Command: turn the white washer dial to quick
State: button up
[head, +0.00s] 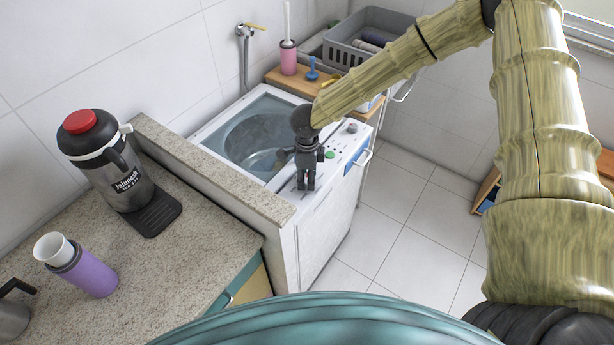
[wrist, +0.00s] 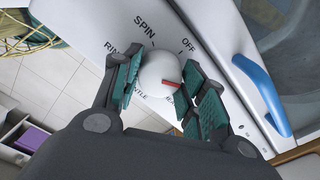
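The white dial (wrist: 154,76) is on the washer's front panel in the wrist view. Its red mark (wrist: 172,84) points right and slightly down, toward my right-hand finger. SPIN and OFF are readable above it; RIN and TLE show in part at the left and below. A short label under the right-hand finger is partly covered, and I cannot read QUICK. My gripper (wrist: 162,82) has a teal-padded finger on each side of the dial; whether both pads touch it is unclear. In the head view my gripper (head: 305,184) is down at the washer's panel (head: 340,143) and hides the dial.
The washer's glass lid (head: 258,137) is behind the panel, with a green knob (head: 328,154) and grey knob (head: 352,127) beside my gripper. A stone ledge (head: 205,170) borders the washer at left. The tiled floor (head: 400,215) at right is clear.

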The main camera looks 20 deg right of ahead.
jog(key=o, duration=0.4)
notch_tip(320, 180, up, 12)
dwell(0.6)
dwell(0.4)
